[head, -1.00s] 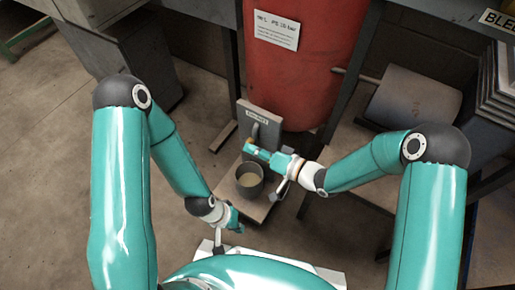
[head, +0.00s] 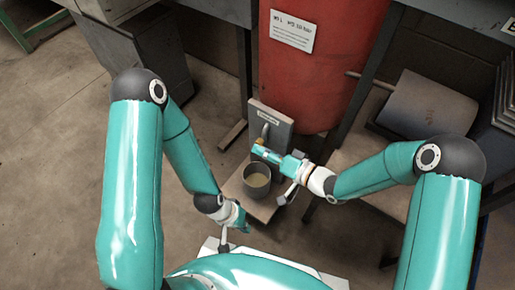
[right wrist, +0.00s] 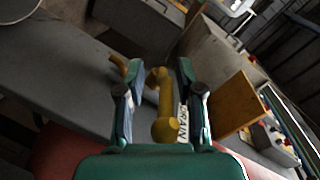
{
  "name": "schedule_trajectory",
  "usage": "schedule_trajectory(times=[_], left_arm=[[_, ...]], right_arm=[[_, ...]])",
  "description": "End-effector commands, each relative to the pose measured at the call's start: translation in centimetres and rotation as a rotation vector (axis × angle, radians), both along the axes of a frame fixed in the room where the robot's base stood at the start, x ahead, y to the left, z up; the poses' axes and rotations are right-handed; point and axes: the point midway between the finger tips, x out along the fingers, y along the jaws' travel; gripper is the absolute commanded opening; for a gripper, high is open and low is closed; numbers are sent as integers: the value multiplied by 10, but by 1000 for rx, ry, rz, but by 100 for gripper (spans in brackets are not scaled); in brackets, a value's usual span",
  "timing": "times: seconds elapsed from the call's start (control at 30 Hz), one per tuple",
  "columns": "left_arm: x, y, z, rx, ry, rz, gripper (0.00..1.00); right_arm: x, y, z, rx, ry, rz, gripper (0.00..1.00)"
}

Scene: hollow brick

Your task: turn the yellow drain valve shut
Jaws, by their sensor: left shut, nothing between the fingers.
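The yellow drain valve (right wrist: 166,104) shows in the right wrist view, with its handle between the two fingers of my right gripper (right wrist: 160,108). These fingers are spread, with a gap visible on each side of the handle. A white label with the letters "RAIN" readable (right wrist: 183,124) is beside it. In the head view my right gripper (head: 262,151) is in front of the upright grey panel (head: 283,128) and covers most of the valve. My left gripper (head: 243,222) is shut and empty, low in front of the panel's base, away from the valve.
A red tank (head: 318,85) rises behind the panel. A grey cylinder (head: 428,103) lies at the right. Floor at the left is open.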

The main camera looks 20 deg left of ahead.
Motion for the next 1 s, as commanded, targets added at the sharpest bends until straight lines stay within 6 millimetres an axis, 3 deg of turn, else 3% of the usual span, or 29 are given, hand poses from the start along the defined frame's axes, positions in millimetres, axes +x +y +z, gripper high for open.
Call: schedule_trajectory(times=[0.17, 0.6, 0.8, 1.0], left_arm=[[0, 0, 0, 0, 0, 0, 0], [0, 0, 0, 0, 1, 0, 0], [0, 0, 0, 0, 1, 0, 0], [0, 0, 0, 0, 1, 0, 0]], right_arm=[[-4, -18, 3, 0, 0, -4, 36], [-27, -95, 16, -1, 2, -3, 36], [-33, -109, 18, -1, 2, 1, 36], [-33, -111, 18, -1, 2, 2, 36]])
